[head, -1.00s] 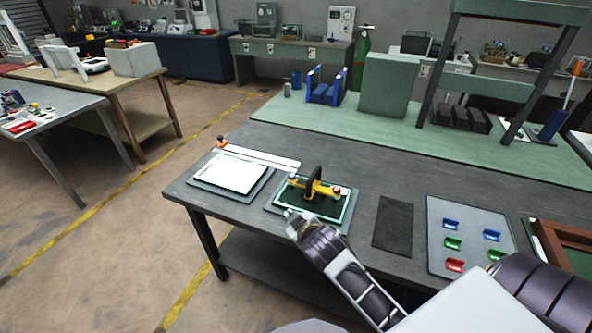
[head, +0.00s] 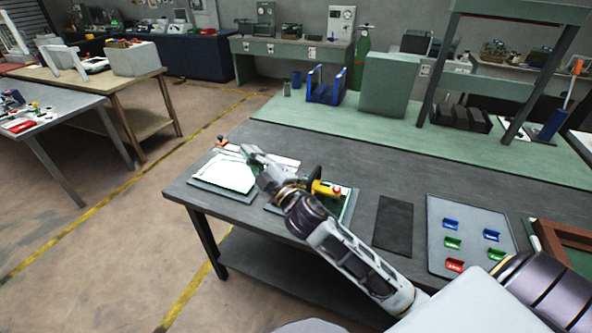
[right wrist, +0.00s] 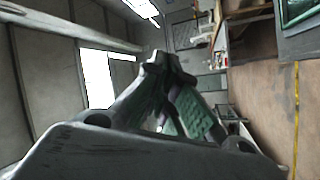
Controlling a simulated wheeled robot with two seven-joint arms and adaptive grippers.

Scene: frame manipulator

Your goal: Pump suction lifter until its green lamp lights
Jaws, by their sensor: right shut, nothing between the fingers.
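The yellow suction lifter (head: 322,188) with a dark handle and a red knob on its right end rests on a green-bordered panel (head: 346,207) on the dark table. My right gripper (head: 248,150) is above the table, over the white sheet on the grey pad, left of and beyond the lifter. Its fingertips meet in the right wrist view (right wrist: 163,62), with nothing between them. My right forearm and wrist hide the lifter's left part and much of the panel. I cannot make out a green lamp. My left gripper is not in view.
A white sheet on a grey pad (head: 235,175) lies at the left end of the table. A black mat (head: 394,224) and a grey tray (head: 436,262) with several coloured pieces lie to the right. A wooden frame (head: 548,243) is at the right edge.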

